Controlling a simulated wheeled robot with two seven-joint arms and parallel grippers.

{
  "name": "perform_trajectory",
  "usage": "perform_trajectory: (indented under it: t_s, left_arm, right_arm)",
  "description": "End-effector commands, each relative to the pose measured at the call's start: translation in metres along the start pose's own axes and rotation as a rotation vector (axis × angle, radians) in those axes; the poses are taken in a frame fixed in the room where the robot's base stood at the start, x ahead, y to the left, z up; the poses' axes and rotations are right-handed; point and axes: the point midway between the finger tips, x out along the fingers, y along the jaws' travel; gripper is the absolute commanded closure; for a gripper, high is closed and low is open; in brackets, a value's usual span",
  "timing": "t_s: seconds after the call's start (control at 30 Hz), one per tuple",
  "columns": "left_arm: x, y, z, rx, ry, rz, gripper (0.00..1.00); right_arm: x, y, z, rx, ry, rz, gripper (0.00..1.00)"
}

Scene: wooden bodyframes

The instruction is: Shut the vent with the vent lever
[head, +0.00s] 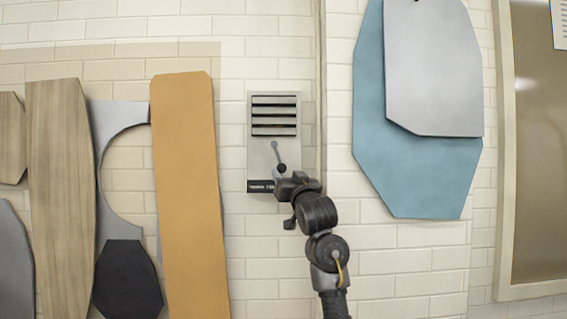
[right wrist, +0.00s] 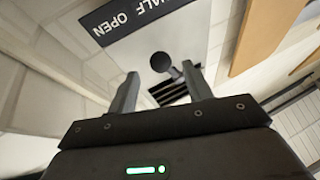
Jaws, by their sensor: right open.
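The vent (head: 274,115) is a grey slatted grille on the brick wall, with dark gaps showing between its slats. Below it, the vent lever (head: 275,150) is a thin grey stick tilted slightly, with a dark round knob at its lower end. My right gripper (head: 287,182) is just below that knob in the head view. In the right wrist view the gripper (right wrist: 160,72) is open, with the dark lever knob (right wrist: 160,61) just ahead of and between its fingertips; I cannot tell whether they touch. My left gripper is not in view.
A black label strip (head: 259,186) sits below the lever; the wrist view reads "HALF" and "OPEN". An orange panel (head: 188,200) stands to the left. Blue (head: 400,180) and grey (head: 433,70) panels hang at the right.

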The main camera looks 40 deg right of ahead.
Motion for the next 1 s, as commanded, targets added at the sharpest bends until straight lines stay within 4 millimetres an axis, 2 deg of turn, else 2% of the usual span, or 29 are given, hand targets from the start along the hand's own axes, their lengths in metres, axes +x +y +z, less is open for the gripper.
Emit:
perform_trajectory:
  t_s: [0.03, 0.23, 0.63, 1.0]
  left_arm:
    - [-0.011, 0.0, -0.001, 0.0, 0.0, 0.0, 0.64]
    - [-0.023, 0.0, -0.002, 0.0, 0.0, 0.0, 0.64]
    - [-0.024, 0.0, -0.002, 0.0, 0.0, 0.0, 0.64]
    - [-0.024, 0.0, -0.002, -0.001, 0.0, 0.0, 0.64]
  right_arm:
    - [0.011, -0.001, -0.004, -0.002, -0.004, 0.0, 0.5]
    - [0.033, 0.0, -0.002, -0.001, -0.002, 0.0, 0.5]
    - [0.038, 0.0, 0.001, -0.001, 0.0, 0.0, 0.51]
    - [0.037, 0.0, 0.001, -0.001, 0.0, 0.0, 1.0]
